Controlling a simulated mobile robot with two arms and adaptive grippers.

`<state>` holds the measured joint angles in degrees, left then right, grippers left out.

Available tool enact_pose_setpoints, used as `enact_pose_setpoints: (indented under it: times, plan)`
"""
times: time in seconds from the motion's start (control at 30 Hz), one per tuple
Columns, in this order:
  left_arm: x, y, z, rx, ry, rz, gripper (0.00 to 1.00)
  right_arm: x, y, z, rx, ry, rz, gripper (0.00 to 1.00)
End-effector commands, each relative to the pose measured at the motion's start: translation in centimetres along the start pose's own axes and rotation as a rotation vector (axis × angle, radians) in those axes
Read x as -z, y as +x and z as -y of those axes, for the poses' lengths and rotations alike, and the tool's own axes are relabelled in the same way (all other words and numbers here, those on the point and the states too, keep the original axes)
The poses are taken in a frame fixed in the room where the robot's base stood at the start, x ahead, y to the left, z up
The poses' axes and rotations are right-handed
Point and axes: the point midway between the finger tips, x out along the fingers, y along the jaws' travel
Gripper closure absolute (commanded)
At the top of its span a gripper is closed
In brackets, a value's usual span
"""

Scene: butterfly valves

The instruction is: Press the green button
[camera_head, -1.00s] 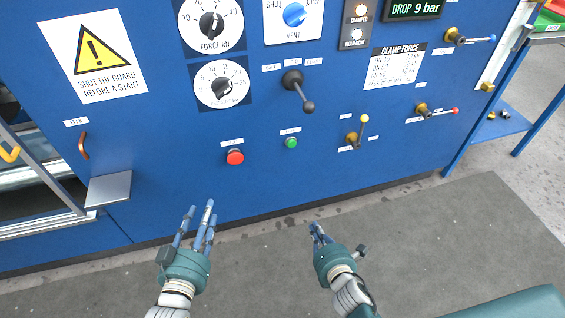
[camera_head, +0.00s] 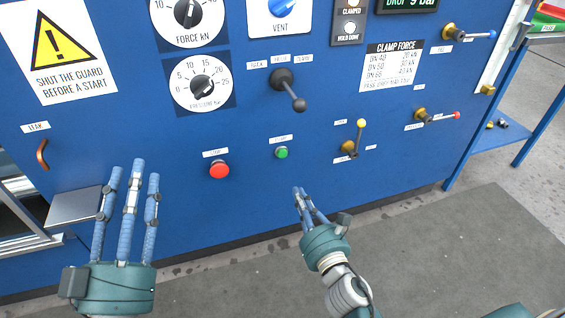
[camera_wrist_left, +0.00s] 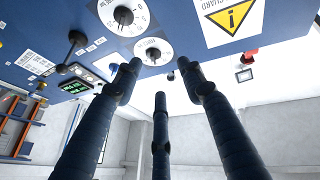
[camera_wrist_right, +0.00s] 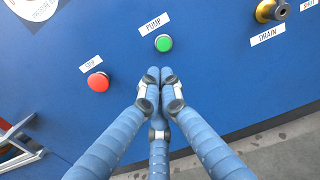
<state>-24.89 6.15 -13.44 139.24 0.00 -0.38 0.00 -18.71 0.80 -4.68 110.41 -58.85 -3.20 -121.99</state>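The green button (camera_head: 281,152) is on the blue panel under a small label, right of the red button (camera_head: 219,170). In the right wrist view the green button (camera_wrist_right: 164,43) sits under a label reading PUMP, just beyond my right fingertips. My right gripper (camera_head: 299,190) has its fingers drawn together with nothing between them; it is below the green button and apart from it. The closed fingertips also show in the right wrist view (camera_wrist_right: 160,82). My left gripper (camera_head: 130,166) is open and empty, its fingers spread and pointing up, left of the red button.
A lever with a yellow knob (camera_head: 361,124) and a black-knobbed lever (camera_head: 299,104) stick out near the green button. A red-knobbed valve handle (camera_head: 457,115) is further right. A grey shelf (camera_head: 72,207) juts out at the left. The floor before the panel is clear.

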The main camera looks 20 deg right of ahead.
Motion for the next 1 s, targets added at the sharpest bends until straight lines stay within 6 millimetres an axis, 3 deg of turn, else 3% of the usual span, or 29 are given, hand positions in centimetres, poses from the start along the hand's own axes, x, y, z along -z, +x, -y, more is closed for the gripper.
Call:
enact_pose_setpoints:
  times: [0.27,0.6,0.8,1.0]
  plan:
    - [0.3,0.0,0.0,-0.001,0.000,-0.018,0.60,-0.1,3.8,0.0,-0.001,-0.001,0.004,1.00]
    - [5.6,-0.9,-0.6,-0.012,-0.011,-0.264,0.60,0.1,10.9,0.0,0.000,0.000,0.002,1.00]
    - [8.6,-2.0,-0.9,-0.017,-0.018,-0.404,0.60,0.1,13.0,0.0,0.000,0.000,0.001,1.00]
    - [9.9,-2.6,-1.0,-0.019,-0.021,-0.464,0.60,0.0,13.8,0.0,0.000,0.001,0.000,1.00]
